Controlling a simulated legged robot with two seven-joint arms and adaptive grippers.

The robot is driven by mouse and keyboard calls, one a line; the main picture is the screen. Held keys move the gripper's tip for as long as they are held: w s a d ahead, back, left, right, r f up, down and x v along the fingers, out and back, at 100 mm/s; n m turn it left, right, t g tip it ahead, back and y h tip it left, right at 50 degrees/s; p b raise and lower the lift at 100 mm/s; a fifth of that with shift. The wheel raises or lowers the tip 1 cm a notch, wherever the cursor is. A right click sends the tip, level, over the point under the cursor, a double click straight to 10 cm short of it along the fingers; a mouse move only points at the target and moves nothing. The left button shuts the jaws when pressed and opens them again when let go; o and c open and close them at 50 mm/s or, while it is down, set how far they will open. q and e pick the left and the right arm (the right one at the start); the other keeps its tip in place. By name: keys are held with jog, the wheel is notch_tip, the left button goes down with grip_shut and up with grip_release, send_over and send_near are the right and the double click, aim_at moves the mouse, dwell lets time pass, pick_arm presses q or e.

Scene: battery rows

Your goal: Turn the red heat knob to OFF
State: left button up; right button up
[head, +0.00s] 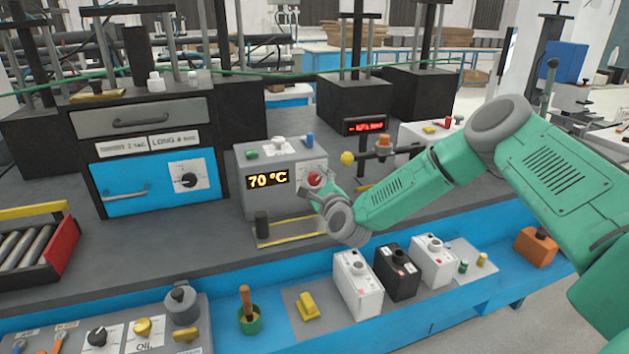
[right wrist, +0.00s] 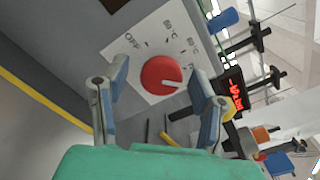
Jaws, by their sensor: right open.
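The red heat knob (head: 315,179) is on the front of a grey box whose display reads 70 °C (head: 267,180). In the right wrist view the round red knob (right wrist: 161,75) has a white pointer bar and sits on a white dial plate (right wrist: 150,40) with printed marks, OFF among them. The pointer is turned away from the OFF mark. My right gripper (head: 318,192) is right in front of the knob. In the right wrist view my right gripper (right wrist: 160,90) is open, one finger on each side of the knob, apart from it. My left gripper is not in view.
A blue drawer unit (head: 160,185) with a black knob stands to the left. A yellow ball-ended lever (head: 348,158) and a red display (head: 364,126) are right of the knob. White and black batteries (head: 358,285) stand in front, below the gripper.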

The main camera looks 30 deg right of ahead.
jog(key=shift+w, duration=0.3)
grip_shut()
